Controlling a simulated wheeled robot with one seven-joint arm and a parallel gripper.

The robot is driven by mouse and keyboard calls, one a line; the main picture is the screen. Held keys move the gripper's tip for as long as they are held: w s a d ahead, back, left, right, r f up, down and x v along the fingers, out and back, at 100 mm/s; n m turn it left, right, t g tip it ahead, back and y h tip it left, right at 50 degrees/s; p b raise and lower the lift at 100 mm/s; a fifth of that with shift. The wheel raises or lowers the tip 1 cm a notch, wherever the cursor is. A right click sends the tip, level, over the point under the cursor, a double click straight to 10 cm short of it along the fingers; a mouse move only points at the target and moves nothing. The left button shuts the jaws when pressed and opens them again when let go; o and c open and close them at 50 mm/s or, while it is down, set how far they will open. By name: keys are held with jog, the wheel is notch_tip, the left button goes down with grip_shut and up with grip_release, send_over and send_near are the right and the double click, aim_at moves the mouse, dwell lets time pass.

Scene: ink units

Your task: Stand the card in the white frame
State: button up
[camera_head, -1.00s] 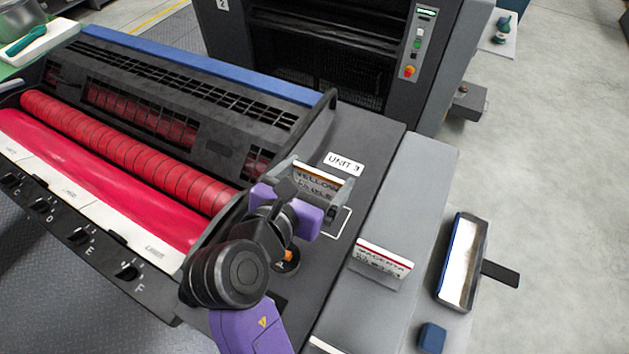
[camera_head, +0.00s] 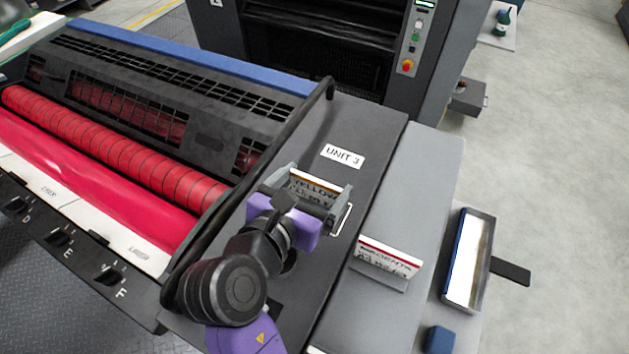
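The yellow card (camera_head: 313,188), white with a yellow band and the word YELLOW, is upright between the fingers of my gripper (camera_head: 316,194). The fingers close on its two side edges. The white frame (camera_head: 345,219) is a painted white outline on the dark machine top, just below and right of the gripper. Only its right part shows; the gripper hides the rest. The card appears to be above or behind the frame; its height over the surface is hard to tell, and its lower edge is partly hidden.
A magenta card (camera_head: 388,258) stands in a holder on the grey ledge to the right. A tray (camera_head: 468,258) with a dark handle and a blue block (camera_head: 438,340) lie farther right. The UNIT 3 label (camera_head: 343,156) is behind the gripper. Red rollers (camera_head: 120,145) are left.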

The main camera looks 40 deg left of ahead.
jog(key=shift+o, duration=0.9)
jog(key=shift+s+r, duration=0.2)
jog(key=shift+s, duration=0.05)
jog(key=v, duration=1.1)
jog(key=shift+s+d+b, duration=0.1)
jog(key=shift+s+b, duration=0.15)
jog(key=shift+b, duration=0.1)
